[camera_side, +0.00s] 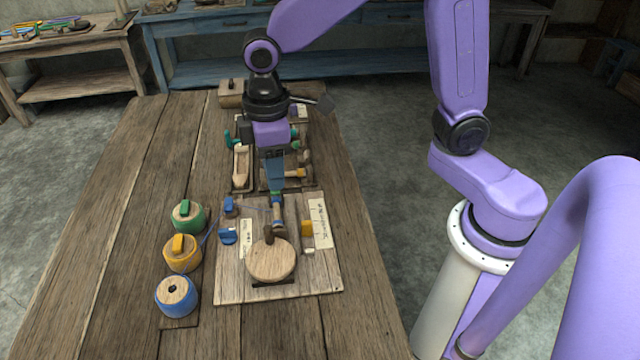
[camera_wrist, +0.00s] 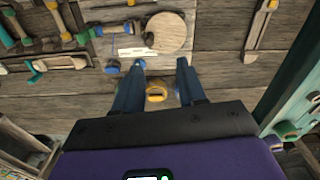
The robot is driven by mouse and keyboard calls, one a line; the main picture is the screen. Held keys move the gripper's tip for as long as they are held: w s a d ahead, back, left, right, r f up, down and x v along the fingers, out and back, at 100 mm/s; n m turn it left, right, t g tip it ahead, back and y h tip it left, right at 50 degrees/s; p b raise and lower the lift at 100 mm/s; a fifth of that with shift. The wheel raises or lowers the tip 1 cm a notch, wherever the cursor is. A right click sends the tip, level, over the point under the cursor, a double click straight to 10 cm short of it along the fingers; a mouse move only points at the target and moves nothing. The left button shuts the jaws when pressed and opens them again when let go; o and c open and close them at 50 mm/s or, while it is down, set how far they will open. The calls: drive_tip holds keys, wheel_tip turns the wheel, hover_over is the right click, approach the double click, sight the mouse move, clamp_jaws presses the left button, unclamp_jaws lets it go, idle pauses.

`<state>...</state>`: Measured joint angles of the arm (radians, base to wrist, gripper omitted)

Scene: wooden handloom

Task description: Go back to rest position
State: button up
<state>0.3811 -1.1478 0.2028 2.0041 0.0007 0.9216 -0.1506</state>
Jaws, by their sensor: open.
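My gripper (camera_side: 277,200) is above the wooden board (camera_side: 320,285) on the bench, pointing down. Its two blue fingers are apart in the wrist view (camera_wrist: 158,68), and nothing is visibly clamped between them. The fingertips overlap the board's far part in the side view, so their exact height is hard to tell. A round wooden disc (camera_side: 271,261) sits on the board, nearer the camera than the gripper; a round wooden disc also shows beyond the fingertips in the wrist view (camera_wrist: 166,32). A yellow piece (camera_wrist: 156,92) shows between the fingers, apparently below them.
Blue pieces (camera_side: 229,236) and a yellow block (camera_side: 307,229) sit on the board beside paper labels (camera_side: 319,223). Green (camera_side: 188,216), yellow (camera_side: 182,253) and blue (camera_side: 177,296) spools stand to its left. Tool trays (camera_side: 241,167) lie behind. The bench's left side is clear.

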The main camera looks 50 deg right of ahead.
drive_tip(key=s+d+n, duration=0.1)
drive_tip(key=s+d, duration=0.5)
drive_tip(key=s, duration=0.3)
drive_tip(key=s+d+n, duration=0.1)
drive_tip(key=s+d, duration=0.5)
drive_tip(key=s, duration=0.4)
drive_tip(key=shift+r, duration=0.35)
